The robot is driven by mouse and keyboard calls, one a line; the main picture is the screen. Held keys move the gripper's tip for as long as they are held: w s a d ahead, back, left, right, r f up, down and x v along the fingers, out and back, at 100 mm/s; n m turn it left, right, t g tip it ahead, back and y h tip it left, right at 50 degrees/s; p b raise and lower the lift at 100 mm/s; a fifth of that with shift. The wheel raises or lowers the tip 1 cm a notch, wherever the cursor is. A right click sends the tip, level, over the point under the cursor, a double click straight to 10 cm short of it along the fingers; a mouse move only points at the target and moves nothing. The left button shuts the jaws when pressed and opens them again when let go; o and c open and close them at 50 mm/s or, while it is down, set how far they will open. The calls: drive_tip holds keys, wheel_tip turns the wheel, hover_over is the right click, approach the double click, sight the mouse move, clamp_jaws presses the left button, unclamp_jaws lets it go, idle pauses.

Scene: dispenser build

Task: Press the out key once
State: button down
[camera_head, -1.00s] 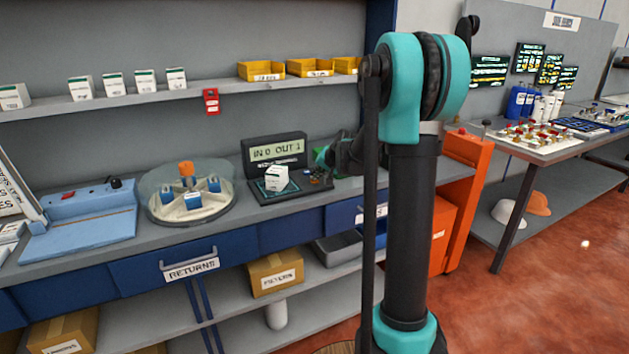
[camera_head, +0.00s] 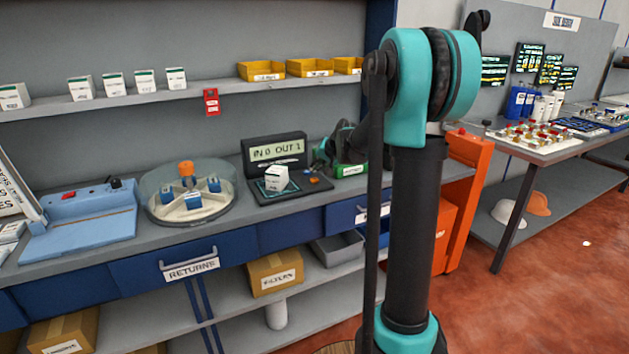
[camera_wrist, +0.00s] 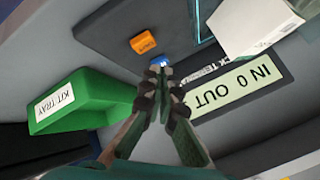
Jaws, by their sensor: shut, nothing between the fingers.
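A dark counter unit (camera_head: 270,150) stands on the bench, and its display reads "IN 0 OUT 1". In the wrist view the display (camera_wrist: 236,92) shows "IN 0 OUT", with the last digit hidden. An orange key (camera_wrist: 145,43) and a blue key (camera_wrist: 160,62) sit on the unit's base; their labels are too small to read surely. The orange key also shows in the head view (camera_head: 314,181). My gripper (camera_wrist: 161,70) is shut and empty. Its fingertips appear beside the blue key, partly overlapping it in view; contact cannot be told. The orange key is clear of the fingers.
A white box (camera_head: 277,177) sits on the unit's pad, left of the keys. A green kit tray (camera_wrist: 85,105) stands close beside my gripper. A round clear-walled carousel (camera_head: 188,215) stands left of the unit. A shelf (camera_head: 225,92) with yellow bins runs above.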

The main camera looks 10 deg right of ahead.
sight(316, 180)
drive_tip(key=shift+r, duration=1.8)
drive_tip(key=shift+s, duration=0.1)
drive_tip(key=s+d+f+n+g+h, duration=0.1)
drive_tip(key=s+f, duration=0.5)
drive_tip(key=s, duration=0.7)
drive_tip(key=s+d+f+n+g+h, duration=0.1)
drive_tip(key=s+f, duration=0.5)
drive_tip(key=s, duration=0.8)
drive_tip(key=s+d+f+n+g+h, duration=0.1)
drive_tip(key=s+f+n+g, duration=0.1)
drive_tip(key=s+f, duration=0.5)
drive_tip(key=s, duration=0.6)
drive_tip(key=shift+s+d+h, duration=0.35)
drive_tip(key=shift+s+h, duration=0.05)
